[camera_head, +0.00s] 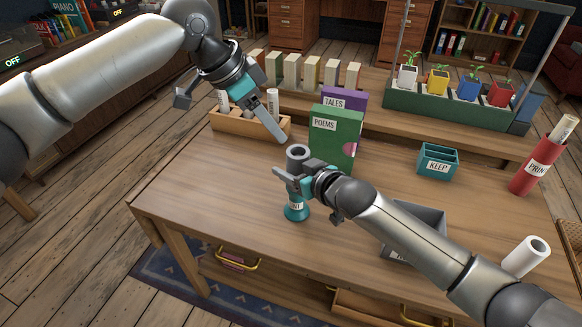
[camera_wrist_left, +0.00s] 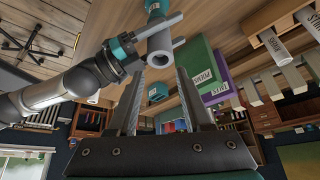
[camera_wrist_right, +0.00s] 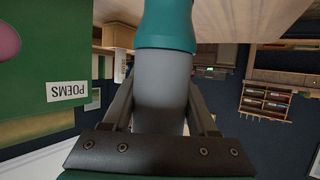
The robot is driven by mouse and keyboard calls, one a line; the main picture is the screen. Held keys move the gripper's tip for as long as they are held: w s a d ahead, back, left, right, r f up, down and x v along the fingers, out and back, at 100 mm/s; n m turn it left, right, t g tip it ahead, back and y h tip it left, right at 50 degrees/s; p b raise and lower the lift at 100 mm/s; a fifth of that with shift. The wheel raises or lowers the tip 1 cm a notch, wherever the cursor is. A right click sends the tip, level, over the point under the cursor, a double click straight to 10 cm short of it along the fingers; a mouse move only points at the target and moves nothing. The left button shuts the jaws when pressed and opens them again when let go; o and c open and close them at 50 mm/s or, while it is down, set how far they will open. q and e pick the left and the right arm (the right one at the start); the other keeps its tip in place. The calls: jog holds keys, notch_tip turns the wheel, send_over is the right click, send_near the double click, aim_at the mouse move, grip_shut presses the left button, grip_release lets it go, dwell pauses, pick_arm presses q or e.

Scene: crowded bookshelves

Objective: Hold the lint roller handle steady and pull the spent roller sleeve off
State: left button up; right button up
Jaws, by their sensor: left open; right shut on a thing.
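The lint roller stands upright on the table, with a teal lower part (camera_head: 296,211) and a hollow grey sleeve (camera_head: 298,152) on top. My right gripper (camera_head: 288,178) is shut on the grey part, just above the teal. In the right wrist view, its fingers flank the grey sleeve (camera_wrist_right: 160,95), with the teal part (camera_wrist_right: 166,25) beyond. My left gripper (camera_head: 276,132) is open and empty, above and behind the roller. In the left wrist view, the sleeve's open end (camera_wrist_left: 160,45) lies ahead of the fingertips (camera_wrist_left: 157,75), apart from them.
A green POEMS book (camera_head: 345,135) stands close behind the roller, with a purple TALES book (camera_head: 350,97) beyond. A wooden tray (camera_head: 235,125) is at back left. A teal KEEP box (camera_head: 437,162), a grey bin (camera_head: 425,215) and a white roll (camera_head: 525,256) are right. The front left tabletop is clear.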

pick_arm(q)
jog(key=shift+o, duration=1.3)
jog(key=shift+d+f+n, duration=0.1)
jog(key=shift+n, duration=0.4)
jog(key=n+t+h, duration=0.1)
jog(key=n+h, duration=0.6)
jog(key=n, duration=2.6)
send_near(291, 159)
jog(key=x, duration=0.3)
jog(key=w+x, duration=0.1)
jog(key=x, duration=0.3)
jog(key=a+f+x, duration=0.1)
jog(key=x, duration=0.3)
jog(key=shift+w+d+f, duration=0.1)
jog(key=shift+w, duration=0.1)
